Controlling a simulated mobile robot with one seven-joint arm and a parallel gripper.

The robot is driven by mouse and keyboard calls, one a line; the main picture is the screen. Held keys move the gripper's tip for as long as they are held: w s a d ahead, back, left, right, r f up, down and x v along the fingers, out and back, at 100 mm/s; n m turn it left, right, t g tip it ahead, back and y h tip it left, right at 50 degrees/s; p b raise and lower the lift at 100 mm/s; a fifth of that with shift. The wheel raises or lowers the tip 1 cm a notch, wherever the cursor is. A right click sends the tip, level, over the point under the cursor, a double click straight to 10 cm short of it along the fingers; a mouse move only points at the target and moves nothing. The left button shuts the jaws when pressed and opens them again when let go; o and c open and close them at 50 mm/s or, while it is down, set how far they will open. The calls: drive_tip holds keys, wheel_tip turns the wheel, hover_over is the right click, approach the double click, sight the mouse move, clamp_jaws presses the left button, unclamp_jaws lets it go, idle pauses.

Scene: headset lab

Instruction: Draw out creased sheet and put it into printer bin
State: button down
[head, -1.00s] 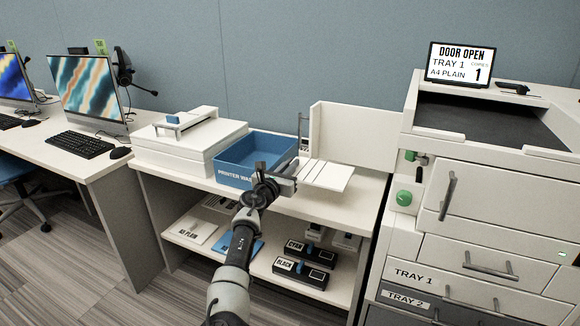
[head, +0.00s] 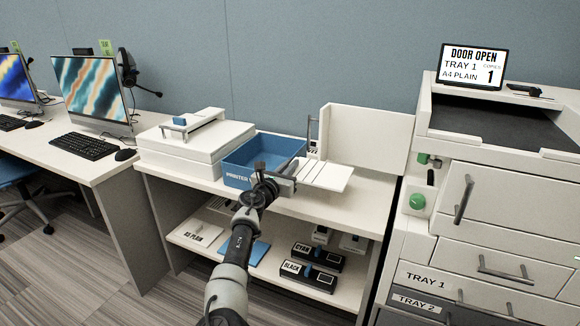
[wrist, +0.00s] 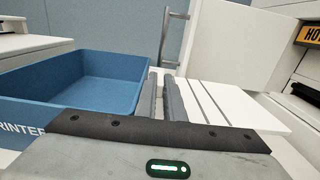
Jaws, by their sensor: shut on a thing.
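The creased sheet (head: 326,176) is white and flat with a few dark crease lines. My gripper (head: 284,182) is shut on its left edge and holds it out to the right. In the wrist view the sheet (wrist: 232,105) extends right from the fingers (wrist: 163,98). The printer bin (head: 264,152) is a blue open box with white lettering on the front, partly hidden by my arm. In the wrist view the bin (wrist: 95,72) lies just left of the fingers and looks empty where I can see inside. The sheet is outside the bin, to its right.
A white scanner-like device (head: 190,148) stands left of the bin on the counter (head: 365,195). An upright white panel (head: 370,140) with a grey handle stands behind the sheet. The printer (head: 500,200) is at the right, its screen (head: 471,67) reading DOOR OPEN. Black cartridges (head: 305,278) lie on the lower shelf.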

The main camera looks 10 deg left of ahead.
drive_tip(key=shift+r+p, duration=1.45)
drive_tip(key=shift+r, duration=0.6)
drive_tip(key=shift+s+d, duration=0.1)
